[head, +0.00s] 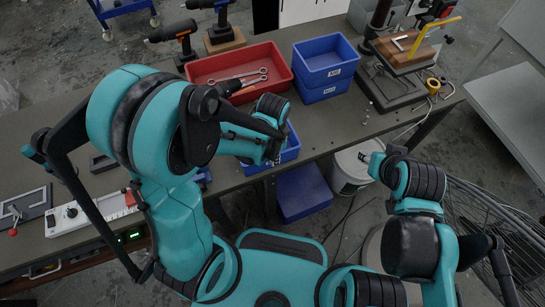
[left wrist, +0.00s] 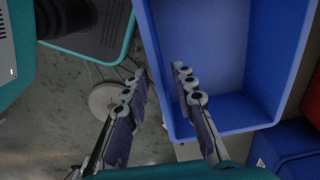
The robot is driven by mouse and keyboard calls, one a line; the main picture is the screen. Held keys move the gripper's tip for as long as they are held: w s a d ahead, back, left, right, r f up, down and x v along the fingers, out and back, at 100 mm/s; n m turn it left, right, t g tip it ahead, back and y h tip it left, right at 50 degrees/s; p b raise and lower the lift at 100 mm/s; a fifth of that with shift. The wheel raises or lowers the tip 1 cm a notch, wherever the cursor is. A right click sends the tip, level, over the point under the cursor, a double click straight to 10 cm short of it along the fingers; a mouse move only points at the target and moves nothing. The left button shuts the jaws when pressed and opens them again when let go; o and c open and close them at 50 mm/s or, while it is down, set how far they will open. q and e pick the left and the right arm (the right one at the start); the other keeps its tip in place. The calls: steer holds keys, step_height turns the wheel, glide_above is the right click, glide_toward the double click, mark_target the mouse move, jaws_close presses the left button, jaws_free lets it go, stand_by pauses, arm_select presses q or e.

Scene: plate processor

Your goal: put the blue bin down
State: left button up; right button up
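A blue bin (head: 290,152) is at the front edge of the grey table, partly hidden by my left arm and hand. In the left wrist view the open-topped blue bin (left wrist: 212,55) fills the upper middle. My left gripper (head: 274,152) is at the bin's near side. Its fingers (left wrist: 158,80) stand apart on either side of one bin wall, one inside and one outside, with gaps visible beside the wall. I cannot tell whether the bin rests fully on the table. My right gripper (head: 375,163) is off the table's front edge, and its fingers are not clear.
A red tray (head: 216,68) with tools lies behind the bin. Stacked blue bins (head: 325,62) stand right of it. Another blue bin (head: 303,192) and a white bucket (head: 352,168) are below the table edge. A drill press (head: 395,80) stands at the right.

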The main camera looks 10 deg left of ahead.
arm_select(q)
step_height(320, 180, up, 7)
steer(key=shift+r+p, duration=0.1)
steer(key=shift+p, duration=1)
steer(key=s+a+r+n+t, duration=0.4)
steer(key=a+r+n+t, duration=0.3)
steer(key=r+n, duration=0.4)
step_height(320, 180, up, 2)
steer(key=shift+a+r, duration=0.1)
steer(key=shift+a, duration=0.8)
steer(key=shift+s, duration=0.1)
steer(key=shift+f+b, duration=0.75)
steer(key=shift+f, duration=0.1)
